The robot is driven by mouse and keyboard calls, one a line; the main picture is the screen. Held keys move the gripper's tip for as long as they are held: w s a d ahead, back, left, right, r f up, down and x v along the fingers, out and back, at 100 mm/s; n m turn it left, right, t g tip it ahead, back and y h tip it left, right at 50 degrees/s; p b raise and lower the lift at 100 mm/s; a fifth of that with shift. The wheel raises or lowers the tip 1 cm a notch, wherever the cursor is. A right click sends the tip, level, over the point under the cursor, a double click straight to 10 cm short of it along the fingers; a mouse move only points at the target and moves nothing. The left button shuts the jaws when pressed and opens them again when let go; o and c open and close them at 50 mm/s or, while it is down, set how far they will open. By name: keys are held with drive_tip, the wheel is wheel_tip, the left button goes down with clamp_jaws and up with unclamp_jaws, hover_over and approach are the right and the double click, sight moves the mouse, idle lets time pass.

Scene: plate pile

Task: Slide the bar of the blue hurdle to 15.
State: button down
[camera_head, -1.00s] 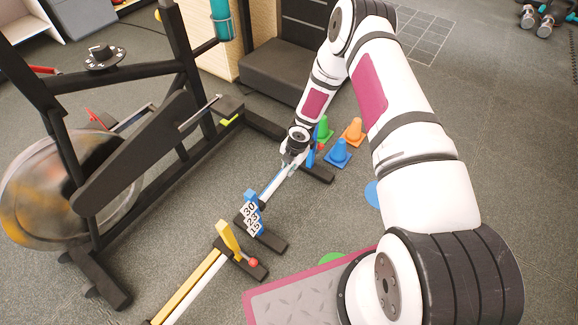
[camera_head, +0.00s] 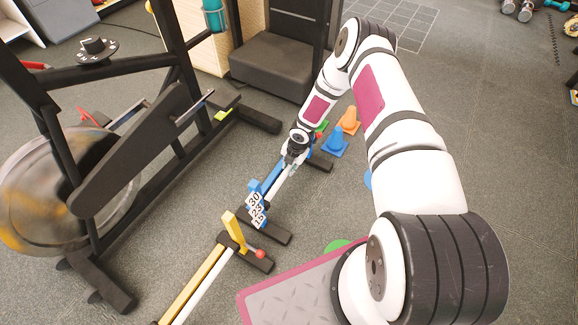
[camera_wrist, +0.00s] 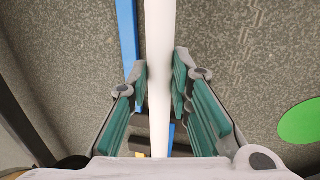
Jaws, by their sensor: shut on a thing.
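The blue hurdle stands on the floor at the picture's middle in the head view, with blue parts and a number card (camera_head: 257,209) on its near post. Its white bar (camera_head: 281,187) runs from near that card toward the far post, beside a blue rail (camera_head: 271,178). My gripper (camera_head: 291,160) is at the bar's far part. In the wrist view, the white bar (camera_wrist: 160,50) passes between the fingers of my gripper (camera_wrist: 160,78), which is shut on it; the blue rail (camera_wrist: 127,35) lies to the left. The bar's exact number is too small to read.
A yellow hurdle (camera_head: 232,232) with a red knob stands nearer. Blue (camera_head: 335,144) and orange (camera_head: 349,120) cones stand beyond. An exercise bike (camera_head: 130,160) is close on the left. A grey platform with a pink edge (camera_head: 290,278) is at the front.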

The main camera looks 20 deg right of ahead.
drive_tip(key=shift+f, duration=0.15)
drive_tip(key=c, duration=1.4)
unclamp_jaws()
drive_tip(key=shift+c, duration=0.2)
wheel_tip(320, 180, up, 12)
drive_tip(key=s+d, duration=0.1)
drive_tip(key=s, duration=0.1)
drive_tip(key=shift+d, duration=0.2)
drive_tip(key=shift+w, duration=0.1)
